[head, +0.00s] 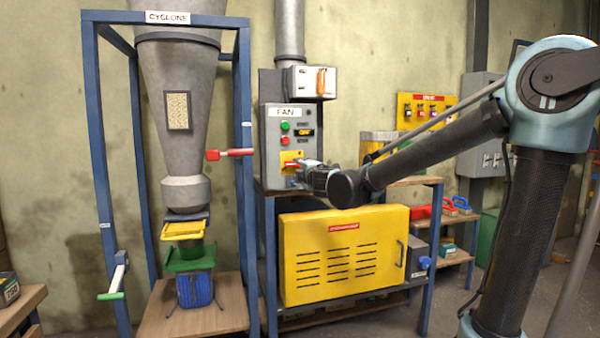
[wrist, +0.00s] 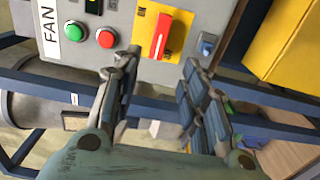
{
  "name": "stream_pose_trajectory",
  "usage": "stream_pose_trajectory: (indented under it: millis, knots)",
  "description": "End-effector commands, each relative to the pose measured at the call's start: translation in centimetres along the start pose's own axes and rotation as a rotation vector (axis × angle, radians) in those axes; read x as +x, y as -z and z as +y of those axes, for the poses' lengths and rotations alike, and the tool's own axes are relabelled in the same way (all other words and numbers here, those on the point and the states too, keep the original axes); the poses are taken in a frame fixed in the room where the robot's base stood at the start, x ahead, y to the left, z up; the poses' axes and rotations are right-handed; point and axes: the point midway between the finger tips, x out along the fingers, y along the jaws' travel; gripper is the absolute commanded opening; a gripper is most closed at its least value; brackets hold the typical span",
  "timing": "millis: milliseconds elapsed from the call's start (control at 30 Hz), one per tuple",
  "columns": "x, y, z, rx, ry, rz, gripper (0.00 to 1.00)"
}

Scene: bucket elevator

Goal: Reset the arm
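My gripper (head: 300,172) is at the end of my outstretched arm, in front of the grey fan box (head: 274,140) in the head view. In the wrist view my gripper (wrist: 161,60) is open, its two fingers apart with nothing between them. A red rotary handle on a yellow plate (wrist: 178,35) lies just beyond the fingertips, roughly in line with the gap. In the head view the red handle (head: 292,164) lies about level. I cannot tell whether a finger touches the panel.
Green and red buttons (wrist: 106,37) sit beside the handle. A yellow slotted cabinet (head: 340,250) stands below my arm. The blue cyclone frame (head: 240,130), with a red lever (head: 230,154), is at left. A yellow board (head: 425,108) hangs on the wall behind my arm.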

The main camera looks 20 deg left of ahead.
Motion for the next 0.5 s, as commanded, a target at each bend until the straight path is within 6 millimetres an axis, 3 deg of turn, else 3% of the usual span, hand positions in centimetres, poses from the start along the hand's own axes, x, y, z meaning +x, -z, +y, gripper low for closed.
stream_pose_trajectory:
  millis: [367,500]
  knots:
    - [-0.2,-0.2,0.0,0.002,0.001,-0.003,0.40]
    - [-0.9,-2.9,-0.3,0.042,0.015,-0.058,0.40]
